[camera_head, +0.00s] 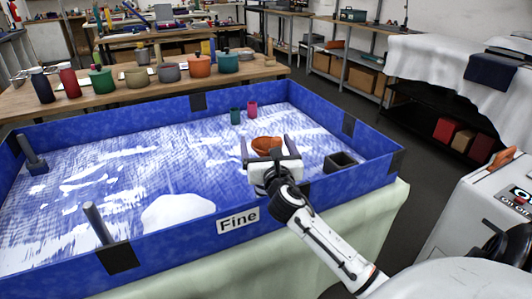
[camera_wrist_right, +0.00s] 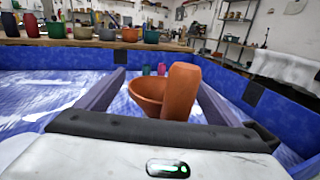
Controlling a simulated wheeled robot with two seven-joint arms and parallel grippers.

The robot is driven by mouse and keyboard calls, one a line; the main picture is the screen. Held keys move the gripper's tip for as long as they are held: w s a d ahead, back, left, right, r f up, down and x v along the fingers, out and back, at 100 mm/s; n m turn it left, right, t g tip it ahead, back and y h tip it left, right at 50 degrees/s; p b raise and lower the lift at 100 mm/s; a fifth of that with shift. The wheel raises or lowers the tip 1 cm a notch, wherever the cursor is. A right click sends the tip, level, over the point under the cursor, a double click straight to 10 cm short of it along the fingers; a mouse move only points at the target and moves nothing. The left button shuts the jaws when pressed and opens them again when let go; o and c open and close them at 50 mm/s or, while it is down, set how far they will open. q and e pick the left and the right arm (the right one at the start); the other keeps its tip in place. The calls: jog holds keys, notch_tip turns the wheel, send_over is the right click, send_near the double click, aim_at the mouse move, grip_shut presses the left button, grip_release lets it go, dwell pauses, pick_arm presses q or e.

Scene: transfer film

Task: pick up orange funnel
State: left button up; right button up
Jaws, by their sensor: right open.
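The orange funnel (camera_head: 265,143) is inside the blue-walled tray on its patterned floor. In the right wrist view the funnel (camera_wrist_right: 146,92) shows a wide bowl on the left and a thick tube standing up at its right. My right gripper (camera_head: 267,147) is open. Its two fingers are spread to the left and right of the funnel in the head view. In the wrist view the funnel appears between the fingers, without clear contact. The funnel's underside is hidden behind the gripper body. My left gripper is not in view.
The tray's blue wall (camera_head: 180,247) carries a "Fine" label (camera_head: 238,219). A dark square box (camera_head: 342,163) lies right of my gripper. A teal cup (camera_head: 235,116) and a magenta cup (camera_head: 252,109) stand behind the funnel. Several pots line the wooden table (camera_head: 150,96) beyond.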

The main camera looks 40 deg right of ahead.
jog(key=c, duration=1.3)
